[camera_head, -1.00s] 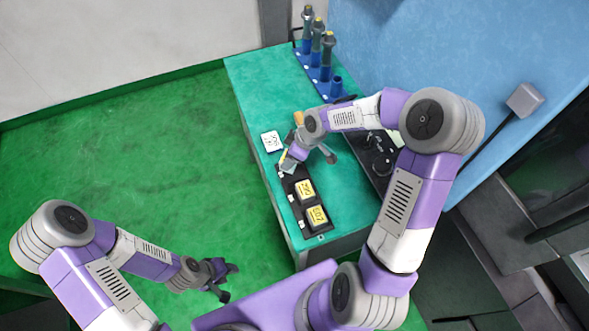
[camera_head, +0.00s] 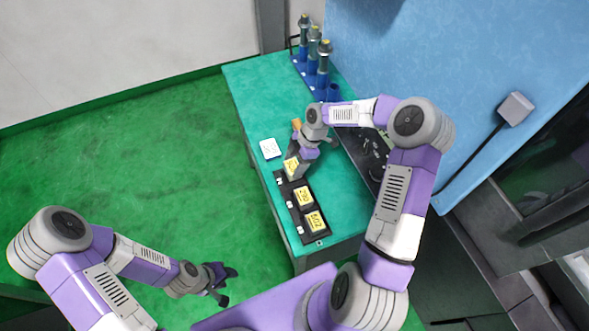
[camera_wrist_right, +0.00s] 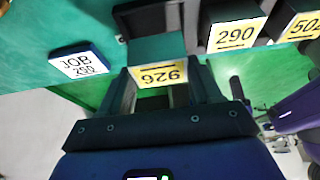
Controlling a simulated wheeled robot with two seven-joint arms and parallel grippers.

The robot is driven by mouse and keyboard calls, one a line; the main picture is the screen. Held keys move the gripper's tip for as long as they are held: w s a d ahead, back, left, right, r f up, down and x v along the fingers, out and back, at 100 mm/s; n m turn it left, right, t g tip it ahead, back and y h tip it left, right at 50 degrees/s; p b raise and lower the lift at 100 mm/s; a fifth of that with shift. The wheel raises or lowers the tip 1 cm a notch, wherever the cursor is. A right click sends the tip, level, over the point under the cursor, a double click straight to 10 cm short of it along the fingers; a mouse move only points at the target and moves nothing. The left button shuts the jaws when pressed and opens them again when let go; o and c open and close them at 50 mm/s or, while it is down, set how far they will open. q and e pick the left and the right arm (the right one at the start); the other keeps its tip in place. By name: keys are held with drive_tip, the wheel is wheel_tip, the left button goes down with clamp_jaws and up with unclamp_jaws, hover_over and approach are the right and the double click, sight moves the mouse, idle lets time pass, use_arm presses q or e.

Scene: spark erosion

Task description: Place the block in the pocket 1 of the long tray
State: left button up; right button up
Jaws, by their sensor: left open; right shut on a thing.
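My right gripper (camera_head: 299,157) is shut on a block with a yellow label (camera_head: 291,167); in the right wrist view it reads 926 (camera_wrist_right: 157,75), upside down. The block is at the far end of the black long tray (camera_head: 287,200). In the right wrist view a dark empty-looking pocket (camera_wrist_right: 145,20) lies just beyond it. I cannot tell whether the block touches the tray. Two other labelled blocks, 290 (camera_head: 303,197) and 502 (camera_head: 315,222), sit in the tray's other pockets. My left gripper (camera_head: 228,284) is open and empty, over the floor left of the table.
A white JOB 290 card (camera_head: 270,149) lies left of the tray's far end. A blue rack (camera_head: 309,75) with several tall holders stands at the table's back. A black panel (camera_head: 367,160) lies to the right. The teal table (camera_head: 343,215) is clear right of the tray.

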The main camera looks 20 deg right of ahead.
drive_tip(key=shift+f, duration=1.75)
drive_tip(key=shift+f, duration=0.1)
drive_tip(key=o, duration=0.8)
drive_tip(key=shift+f, duration=0.1)
drive_tip(key=o, duration=0.5)
drive_tip(key=shift+r, duration=0.2)
drive_tip(key=v, duration=1.2)
drive_tip(key=shift+a+r, duration=0.1)
